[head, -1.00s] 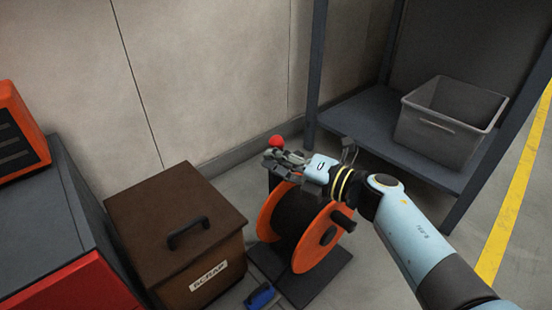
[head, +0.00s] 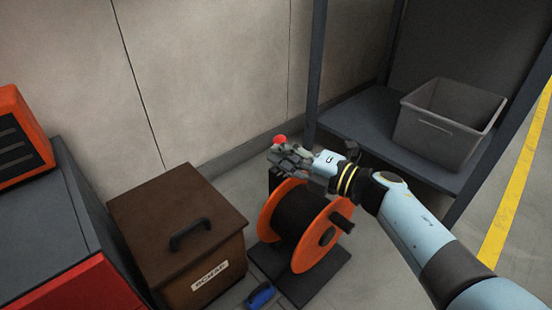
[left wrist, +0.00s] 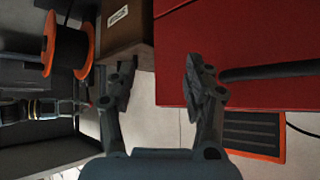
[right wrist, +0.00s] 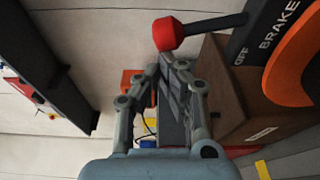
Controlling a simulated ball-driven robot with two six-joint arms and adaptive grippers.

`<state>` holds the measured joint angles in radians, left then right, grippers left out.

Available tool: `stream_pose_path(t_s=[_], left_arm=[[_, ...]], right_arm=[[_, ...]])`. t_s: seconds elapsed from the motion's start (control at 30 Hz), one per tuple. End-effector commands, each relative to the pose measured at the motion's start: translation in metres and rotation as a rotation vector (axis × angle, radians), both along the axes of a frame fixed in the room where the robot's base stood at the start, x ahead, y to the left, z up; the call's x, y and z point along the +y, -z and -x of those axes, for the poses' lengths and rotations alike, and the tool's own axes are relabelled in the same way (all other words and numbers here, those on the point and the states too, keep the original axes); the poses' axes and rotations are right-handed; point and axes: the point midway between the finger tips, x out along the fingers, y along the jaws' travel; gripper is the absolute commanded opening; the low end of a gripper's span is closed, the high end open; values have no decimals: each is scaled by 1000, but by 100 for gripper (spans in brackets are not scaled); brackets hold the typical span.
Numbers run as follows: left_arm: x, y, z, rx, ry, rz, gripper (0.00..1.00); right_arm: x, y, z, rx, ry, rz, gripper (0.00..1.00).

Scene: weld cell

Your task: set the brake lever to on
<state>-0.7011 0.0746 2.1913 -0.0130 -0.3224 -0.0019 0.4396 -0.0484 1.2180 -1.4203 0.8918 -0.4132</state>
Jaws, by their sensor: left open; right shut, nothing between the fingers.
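The brake lever has a red ball knob (head: 280,140) at the top of the cable reel (head: 306,225). In the right wrist view its dark arm (right wrist: 214,23) runs from the knob towards the reel, and its end points near the OFF lettering beside the word BRAKE. My right gripper (head: 283,155) is shut and empty, its fingertips close by the knob. In the right wrist view the fingertips lie just below the knob; I cannot tell whether they touch. My left gripper (left wrist: 160,75) is open and empty, in front of the red cabinet (left wrist: 230,40).
A brown scrap box (head: 180,235) with a handle stands left of the reel. A blue object (head: 261,296) lies on the floor before it. A shelf (head: 370,122) with a grey bin (head: 450,125) is at the right. The wall is close behind.

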Motion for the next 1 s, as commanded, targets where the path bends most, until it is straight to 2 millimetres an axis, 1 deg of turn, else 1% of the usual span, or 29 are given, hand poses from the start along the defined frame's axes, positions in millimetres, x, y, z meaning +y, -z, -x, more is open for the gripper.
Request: stream_pose_path(t_s=[0.03,0.2,0.4,0.6,0.7,1.0], left_arm=[[0,-5,-3,13,-1,-1,52],[1,-11,-4,82,-5,-2,52],[1,-13,-3,119,-7,-4,52],[1,-11,-2,117,-6,-3,52],[1,-9,-2,110,-6,-3,52],[1,-8,-3,85,-5,-3,52]], right_arm=[[-3,-6,-3,17,1,-24,0],[-13,-11,-12,109,1,-142,0],[-26,-14,-21,220,1,-282,0],[-37,-15,-29,311,1,-397,0],[-41,-14,-32,338,1,-432,0],[-48,-14,-37,334,0,-428,0]])
